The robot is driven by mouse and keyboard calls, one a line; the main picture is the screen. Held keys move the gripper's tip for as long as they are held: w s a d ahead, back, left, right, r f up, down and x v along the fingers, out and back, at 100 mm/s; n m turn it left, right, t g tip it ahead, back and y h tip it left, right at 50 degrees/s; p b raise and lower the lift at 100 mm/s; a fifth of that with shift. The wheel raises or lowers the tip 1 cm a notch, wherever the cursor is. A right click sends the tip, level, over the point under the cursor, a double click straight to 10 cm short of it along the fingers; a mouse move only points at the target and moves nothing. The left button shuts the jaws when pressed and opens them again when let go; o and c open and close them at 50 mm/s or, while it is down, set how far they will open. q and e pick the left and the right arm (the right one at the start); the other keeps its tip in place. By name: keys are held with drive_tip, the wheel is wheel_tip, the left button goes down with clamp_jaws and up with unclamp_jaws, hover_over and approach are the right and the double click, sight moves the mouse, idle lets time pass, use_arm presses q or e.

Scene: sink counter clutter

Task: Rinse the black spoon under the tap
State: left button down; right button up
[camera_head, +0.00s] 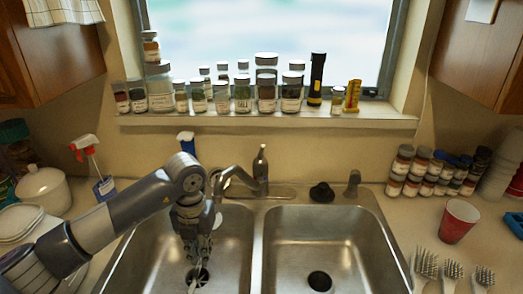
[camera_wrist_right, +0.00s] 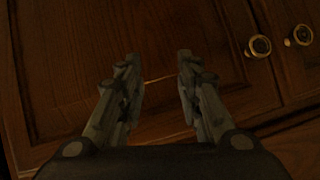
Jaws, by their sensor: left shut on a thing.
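My left gripper (camera_head: 199,246) points down inside the left sink basin (camera_head: 238,255), above its drain. It is shut on a thin thing (camera_head: 194,284), seemingly the black spoon, which shows only as a narrow glinting strip below the fingers. Its full shape is hard to make out. The metal tap (camera_head: 232,173) rises behind the basins, and its spout curves left towards my left wrist, which partly hides its end. I cannot make out running water. My right gripper (camera_wrist_right: 158,78) is open and empty in the right wrist view, in front of a dark wooden cabinet.
The right basin (camera_head: 325,240) is empty, with a dark drain. Jars line the windowsill (camera_head: 270,118).

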drive_tip(key=d+r+m+t+h, duration=0.1)
drive_tip(key=d+r+m+h, duration=0.4)
drive_tip(key=r, duration=0.7)
drive_tip(key=s+d+r+m+t+h, duration=0.1)
drive_tip(key=d+r+m+t+h, duration=0.3)
drive_tip(key=r, duration=0.9)
drive_tip(key=d+r+m+g+h, duration=0.1)
drive_tip(key=d+r+m+h, duration=0.2)
drive_tip(key=r+m+h, duration=0.65)
drive_tip(key=w+a+r+n+t+y, duration=0.2)
drive_tip(key=w+a+r+n+y, duration=0.3)
drive_tip(key=w+a+n+y, duration=0.35)
drive_tip(key=w+a+r+n+t+y, duration=0.2)
drive_tip(key=w+a+r+n+y, duration=0.35)
drive_tip(key=w+a+y, duration=0.45)
drive_tip(key=w+a+r+n+t+y, duration=0.1)
drive_tip(key=w+a+r+n+y, duration=0.3)
drive_tip(key=w+a+n+y, duration=0.55)
drive_tip(key=n+g+h, duration=0.1)
drive_tip(key=g+h, duration=0.2)
drive_tip(key=h, duration=0.3)
approach(263, 150)
drive_tip(key=x, duration=1.1)
drive_tip(key=shift+d, duration=0.1)
